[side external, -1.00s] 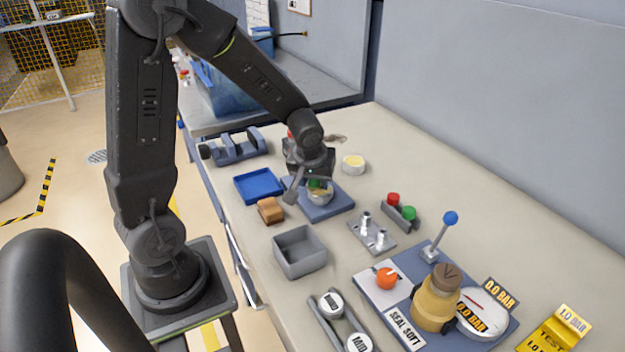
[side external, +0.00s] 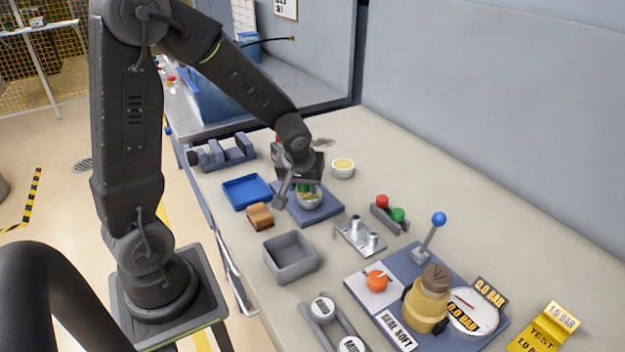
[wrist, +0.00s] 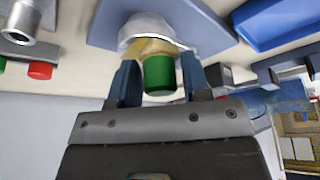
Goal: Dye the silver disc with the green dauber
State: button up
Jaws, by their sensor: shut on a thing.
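My gripper (wrist: 159,75) is shut on the green dauber (wrist: 159,75), a green cylinder with a tan, yellowish end. The dauber points toward a silver round piece (wrist: 143,27), seemingly the silver disc, on a blue-grey pad (wrist: 108,22). The tan end overlaps the silver piece in the wrist view; I cannot tell whether they touch. In the side view, my gripper (side external: 301,184) is low over the pad (side external: 329,213), and the silver piece (side external: 311,201) shows just below it. The jaws partly hide the dauber there.
A pale bowl with yellow contents (side external: 343,168) stands behind the pad. A blue tray (side external: 246,192), brown block (side external: 259,216) and grey bin (side external: 291,258) are nearby. A rack holds red (side external: 382,201) and green (side external: 398,214) pieces. The bench behind them is clear.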

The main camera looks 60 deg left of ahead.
jog(key=shift+s, duration=0.85)
notch_tip(320, 180, up, 8)
jog(key=shift+r, duration=0.1)
